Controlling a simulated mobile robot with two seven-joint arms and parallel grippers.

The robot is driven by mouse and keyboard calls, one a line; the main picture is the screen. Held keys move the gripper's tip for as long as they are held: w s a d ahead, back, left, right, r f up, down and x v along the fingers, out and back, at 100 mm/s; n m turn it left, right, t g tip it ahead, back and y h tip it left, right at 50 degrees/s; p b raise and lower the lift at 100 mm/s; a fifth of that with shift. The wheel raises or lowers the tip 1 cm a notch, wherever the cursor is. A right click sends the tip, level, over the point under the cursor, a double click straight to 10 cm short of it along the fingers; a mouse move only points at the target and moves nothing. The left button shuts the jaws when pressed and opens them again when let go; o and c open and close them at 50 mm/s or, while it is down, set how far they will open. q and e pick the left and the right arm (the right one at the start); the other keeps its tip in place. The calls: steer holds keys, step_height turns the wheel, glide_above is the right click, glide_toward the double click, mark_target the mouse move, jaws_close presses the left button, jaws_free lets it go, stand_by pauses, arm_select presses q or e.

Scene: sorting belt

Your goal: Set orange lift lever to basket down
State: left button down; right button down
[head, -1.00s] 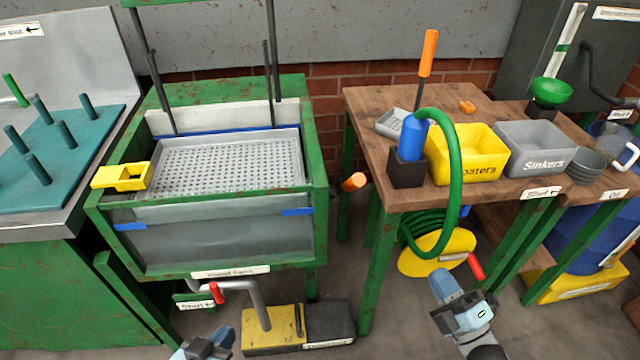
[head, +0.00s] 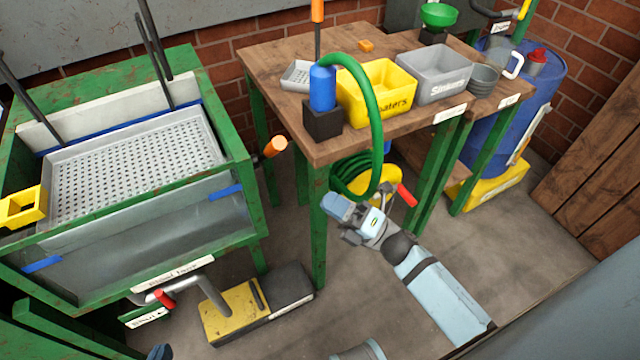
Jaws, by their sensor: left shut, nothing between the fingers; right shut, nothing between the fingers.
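An orange-ended lever (head: 275,146) sticks out from the right side of the green-framed tank (head: 245,190), tilted slightly upward. The grey perforated basket (head: 130,160) sits at the top of the tank, near its rim. My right gripper (head: 336,207) is shut and empty, in front of the wooden table's near leg, below and to the right of the lever and apart from it.
The wooden table (head: 270,60) carries a yellow bin (head: 375,95), a grey bin (head: 433,75) and a blue cylinder with a green hose (head: 372,130). A yellow and black pedal box (head: 235,310) stands on the floor. Another orange handle (head: 318,10) rises behind the cylinder. Floor at right is clear.

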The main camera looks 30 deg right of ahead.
steer(key=w+a+r, duration=0.4)
steer(key=w+r, duration=0.1)
steer(key=w, duration=0.4)
steer(key=shift+w+a+r, duration=0.15)
steer(key=shift+w+r, duration=0.05)
